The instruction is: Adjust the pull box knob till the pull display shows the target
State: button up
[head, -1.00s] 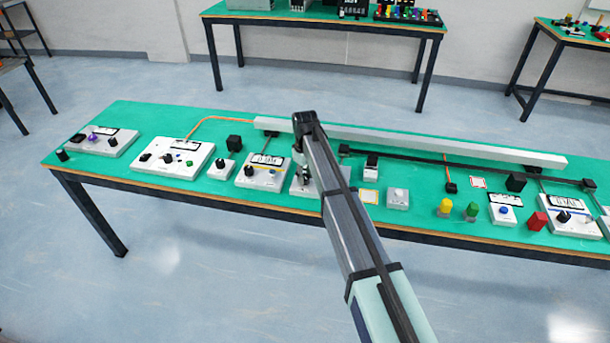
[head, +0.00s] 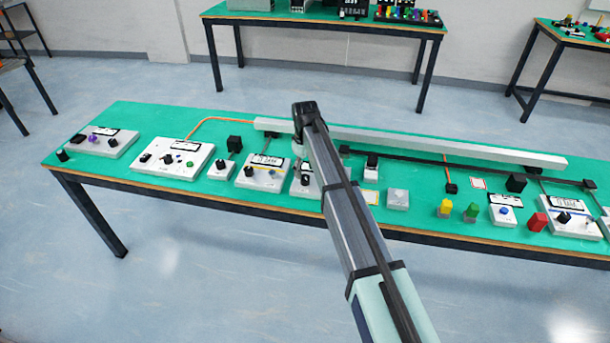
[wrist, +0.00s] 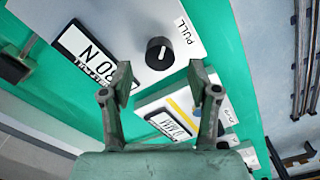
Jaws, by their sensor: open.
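The white pull box (wrist: 140,20) fills the top of the wrist view, with the word PULL printed beside its black round knob (wrist: 159,53). The knob has a white pointer mark. The pull display (wrist: 88,50) lies left of the knob and shows an inverted number ending in N; part of it is cut off or covered by my finger. My gripper (wrist: 160,72) is open and empty, its two fingers spread to either side, with the knob just beyond the tips and apart from them. In the head view, my arm partly hides the pull box (head: 297,190).
A neighbouring white box (wrist: 160,98) with a yellow stripe and a display lies beyond my right finger in the wrist view. In the head view, another display box (head: 248,182) stands left of the pull box, and a long grey rail (head: 450,150) runs behind.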

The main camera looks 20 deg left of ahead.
aim_at(305, 177)
notch_tip(305, 177, up, 8)
jog(key=shift+r, duration=0.2)
dwell(0.4)
